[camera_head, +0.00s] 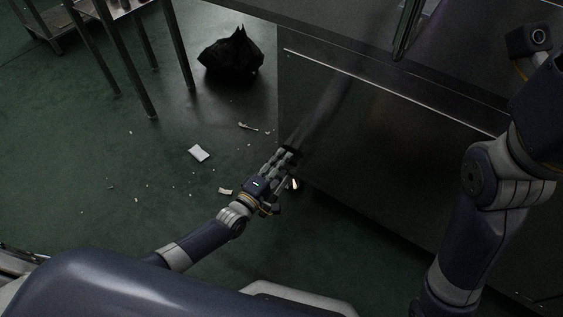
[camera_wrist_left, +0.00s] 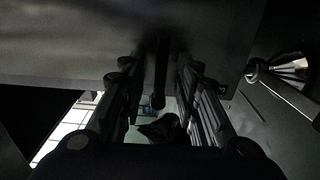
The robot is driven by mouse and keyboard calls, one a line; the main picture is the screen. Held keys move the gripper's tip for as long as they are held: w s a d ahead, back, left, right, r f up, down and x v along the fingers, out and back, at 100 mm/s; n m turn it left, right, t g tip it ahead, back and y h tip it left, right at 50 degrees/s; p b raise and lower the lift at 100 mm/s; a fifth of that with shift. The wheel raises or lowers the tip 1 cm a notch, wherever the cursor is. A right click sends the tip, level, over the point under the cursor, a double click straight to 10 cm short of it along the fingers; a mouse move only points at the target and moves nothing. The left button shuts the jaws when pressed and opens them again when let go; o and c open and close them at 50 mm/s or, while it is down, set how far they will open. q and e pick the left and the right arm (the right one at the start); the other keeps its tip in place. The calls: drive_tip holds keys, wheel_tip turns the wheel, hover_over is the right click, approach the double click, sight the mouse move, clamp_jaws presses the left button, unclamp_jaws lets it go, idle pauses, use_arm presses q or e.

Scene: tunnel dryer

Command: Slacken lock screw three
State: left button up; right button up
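My left gripper (camera_head: 287,152) is at the lower left edge of the steel dryer housing (camera_head: 390,150), close to its side panel. In the left wrist view the two fingers of this gripper (camera_wrist_left: 158,75) stand apart, so it is open. A dark, narrow rod with a rounded end (camera_wrist_left: 158,101) shows in the gap between them, with space on both sides. My right gripper is out of view; only my right arm shows at the right.
A shiny, flared metal part on a rod (camera_wrist_left: 288,68) shows at the right of the left wrist view. A black bag (camera_head: 231,57) lies on the green floor near steel table legs (camera_head: 128,68). White scraps (camera_head: 199,153) litter the floor left of my gripper.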

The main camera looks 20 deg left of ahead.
use_arm(q)
drive_tip(key=v, duration=1.2)
